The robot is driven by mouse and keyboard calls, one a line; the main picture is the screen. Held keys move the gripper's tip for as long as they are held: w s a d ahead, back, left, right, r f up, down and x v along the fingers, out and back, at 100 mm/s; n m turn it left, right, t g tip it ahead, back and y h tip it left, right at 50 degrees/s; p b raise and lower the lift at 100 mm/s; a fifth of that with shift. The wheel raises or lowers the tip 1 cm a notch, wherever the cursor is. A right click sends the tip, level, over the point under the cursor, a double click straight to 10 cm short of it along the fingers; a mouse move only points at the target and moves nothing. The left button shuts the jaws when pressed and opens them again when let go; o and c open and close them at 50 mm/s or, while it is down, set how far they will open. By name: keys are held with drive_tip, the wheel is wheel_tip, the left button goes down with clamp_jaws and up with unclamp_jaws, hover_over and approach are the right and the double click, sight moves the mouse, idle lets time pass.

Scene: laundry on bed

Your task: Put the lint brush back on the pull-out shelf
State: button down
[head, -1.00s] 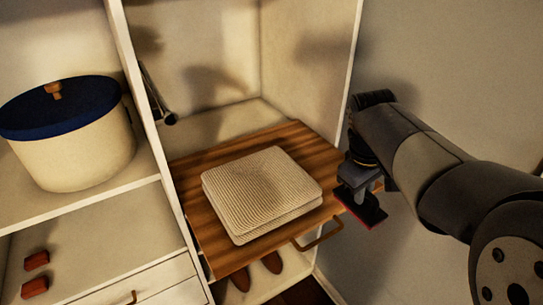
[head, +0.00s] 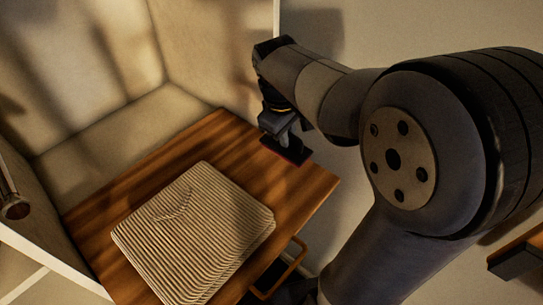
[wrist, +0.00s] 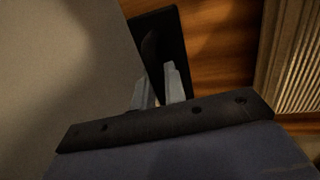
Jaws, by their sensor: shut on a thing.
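The pull-out shelf (head: 300,188) is a brown wooden board drawn out of the white cabinet. My gripper (head: 283,134) is over its right edge, shut on the lint brush (head: 290,152), a flat dark piece with a thin red edge. In the wrist view, the grey fingers of my gripper (wrist: 159,88) pinch the dark brush (wrist: 168,42), which lies across the line between the pale wall and the shelf wood (wrist: 225,30). I cannot tell whether the brush touches the board.
A folded ribbed beige cloth (head: 195,235) covers much of the shelf. Bare wood lies between it and the shelf's right edge. A handle (head: 285,272) is at the shelf's front. A plain wall (head: 350,35) stands to the right.

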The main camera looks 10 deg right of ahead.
sight(280, 150)
drive_tip(key=shift+f, duration=3.6)
drive_tip(key=shift+f, duration=0.2)
drive_tip(key=c, duration=1.5)
unclamp_jaws()
drive_tip(key=shift+o, duration=0.2)
drive_tip(key=r, duration=0.4)
drive_tip(key=s+a+r, duration=0.1)
drive_tip(key=r, duration=0.3)
drive_tip(key=a+r, duration=0.1)
drive_tip(key=r, duration=0.3)
drive_tip(key=shift+s+r, duration=0.1)
drive_tip(key=shift+s, duration=0.05)
